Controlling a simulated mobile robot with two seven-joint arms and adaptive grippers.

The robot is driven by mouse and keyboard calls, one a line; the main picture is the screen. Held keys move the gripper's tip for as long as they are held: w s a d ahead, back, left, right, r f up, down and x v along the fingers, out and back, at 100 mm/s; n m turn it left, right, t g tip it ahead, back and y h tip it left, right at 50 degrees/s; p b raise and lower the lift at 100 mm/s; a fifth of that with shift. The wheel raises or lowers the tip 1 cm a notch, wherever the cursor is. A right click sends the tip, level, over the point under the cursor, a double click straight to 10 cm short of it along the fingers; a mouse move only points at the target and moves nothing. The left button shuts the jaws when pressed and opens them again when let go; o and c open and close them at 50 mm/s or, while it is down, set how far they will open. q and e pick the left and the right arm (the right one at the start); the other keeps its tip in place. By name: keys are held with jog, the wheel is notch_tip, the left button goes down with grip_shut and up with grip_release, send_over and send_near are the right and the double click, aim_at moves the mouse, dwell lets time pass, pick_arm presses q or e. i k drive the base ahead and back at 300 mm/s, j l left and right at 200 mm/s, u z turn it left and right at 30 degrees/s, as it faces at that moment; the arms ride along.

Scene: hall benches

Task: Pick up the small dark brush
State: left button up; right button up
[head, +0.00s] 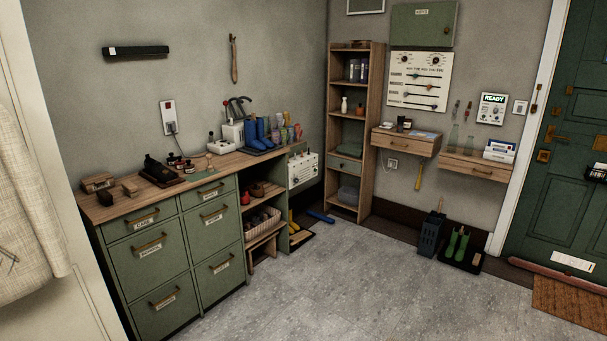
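A small dark brown block-like piece (130,188), which looks like the small dark brush, lies on the wooden worktop (108,211) near its left end. It is too small in the head view to make out bristles. A larger, lighter brown brush-like block (97,183) lies just to its left. Neither of my grippers is in view, so nothing shows of what they hold.
Right of the small piece, a dark shoe-like object (156,169) stands on a dark mat. Blue boots (255,132) stand farther along. A pale coat (25,190) hangs at left.

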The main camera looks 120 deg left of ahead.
aim_at(105, 199)
jog(key=u, duration=5.15)
jog(key=i+l+z, duration=0.15)
jog(key=i+z, duration=0.3)
jog(key=i, duration=0.45)
